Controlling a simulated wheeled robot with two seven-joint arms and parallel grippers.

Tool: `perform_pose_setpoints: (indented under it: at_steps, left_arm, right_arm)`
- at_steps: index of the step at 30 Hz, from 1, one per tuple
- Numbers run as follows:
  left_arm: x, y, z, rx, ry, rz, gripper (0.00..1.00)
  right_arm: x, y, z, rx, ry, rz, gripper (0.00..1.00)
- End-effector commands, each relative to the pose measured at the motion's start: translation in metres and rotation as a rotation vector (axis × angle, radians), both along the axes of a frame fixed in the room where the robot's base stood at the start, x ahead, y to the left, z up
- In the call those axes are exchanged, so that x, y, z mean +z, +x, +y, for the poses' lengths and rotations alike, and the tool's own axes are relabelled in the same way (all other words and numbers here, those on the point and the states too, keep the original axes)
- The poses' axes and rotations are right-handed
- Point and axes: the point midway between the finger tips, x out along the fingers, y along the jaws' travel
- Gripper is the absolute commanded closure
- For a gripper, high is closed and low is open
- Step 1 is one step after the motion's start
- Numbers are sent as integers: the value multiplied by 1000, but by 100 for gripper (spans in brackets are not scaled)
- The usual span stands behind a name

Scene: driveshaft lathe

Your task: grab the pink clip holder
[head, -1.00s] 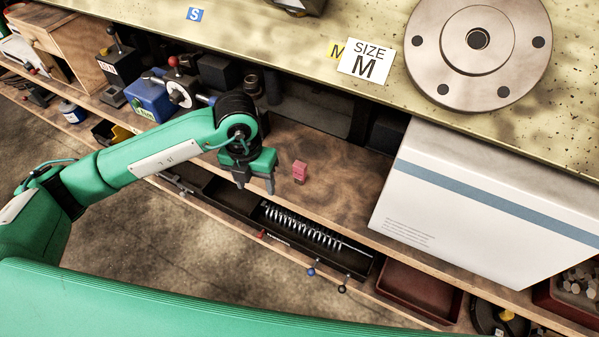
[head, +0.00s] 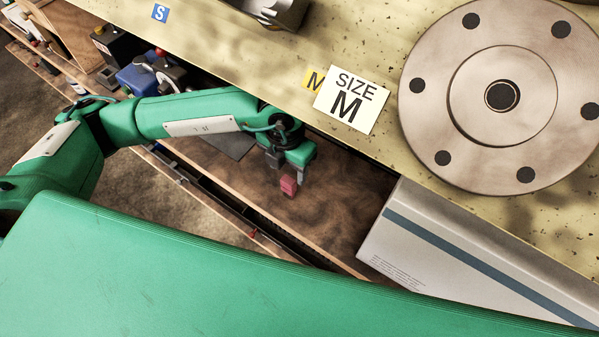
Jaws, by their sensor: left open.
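The pink clip holder (head: 289,186) is a small pinkish-red block standing on the brown wooden shelf (head: 335,215) under the bench top. My left gripper (head: 287,173) is at the holder, pointing down with its fingers apart. One finger is to the left and behind the holder, the other to its right; the holder hides part of the space between them. I cannot tell whether a finger touches it. My right gripper is not in view.
The speckled bench top (head: 380,150) overhangs the shelf close to my left wrist. It carries a round metal flange (head: 455,160) and a SIZE M card (head: 351,100). A white box (head: 420,250) with a blue stripe stands to the right on the shelf.

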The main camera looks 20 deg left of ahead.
Motion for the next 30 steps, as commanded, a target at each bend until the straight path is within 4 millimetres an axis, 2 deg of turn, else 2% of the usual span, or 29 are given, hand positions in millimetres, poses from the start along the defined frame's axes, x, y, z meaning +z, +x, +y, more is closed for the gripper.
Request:
perform_pose_setpoints:
  at_steps: [7,12,19,28,30]
  left_arm:
    - [-21,-1,0,1,2,5,44]
    - [-37,1,0,2,3,4,44]
    - [-67,3,0,1,1,3,44]
    - [-74,3,0,-1,0,1,44]
    - [-74,3,0,0,0,1,57]
  right_arm:
    - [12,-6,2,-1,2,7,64]
    - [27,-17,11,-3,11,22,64]
    - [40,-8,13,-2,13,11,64]
    - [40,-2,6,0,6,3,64]
    - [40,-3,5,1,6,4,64]
